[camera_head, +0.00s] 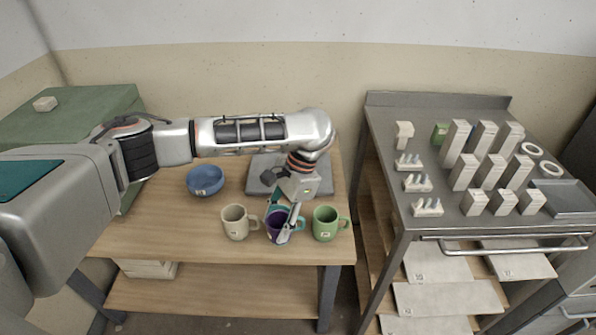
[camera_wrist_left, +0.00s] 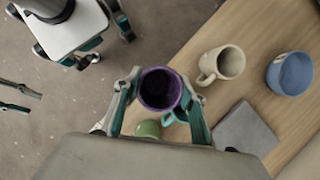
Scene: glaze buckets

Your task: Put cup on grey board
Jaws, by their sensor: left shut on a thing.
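A cup with a purple inside and a teal handle (camera_head: 277,227) is at the table's front edge, between a cream mug and a green mug. My left gripper (camera_head: 283,222) reaches down over it and is shut on it. In the left wrist view the purple cup (camera_wrist_left: 160,90) sits between the two fingers, its opening facing the camera. I cannot tell if its base touches the table. The grey board (camera_head: 262,188) lies flat behind the cup, partly hidden by my left arm. My right gripper (camera_wrist_left: 25,98) shows at the wrist view's left edge, fingers apart and empty.
The cream mug (camera_head: 236,223) stands close on the left and the green mug (camera_head: 325,223) close on the right. A blue bowl (camera_head: 205,180) is farther back left. A grey metal bench (camera_head: 385,135) with several pale blocks stands to the right.

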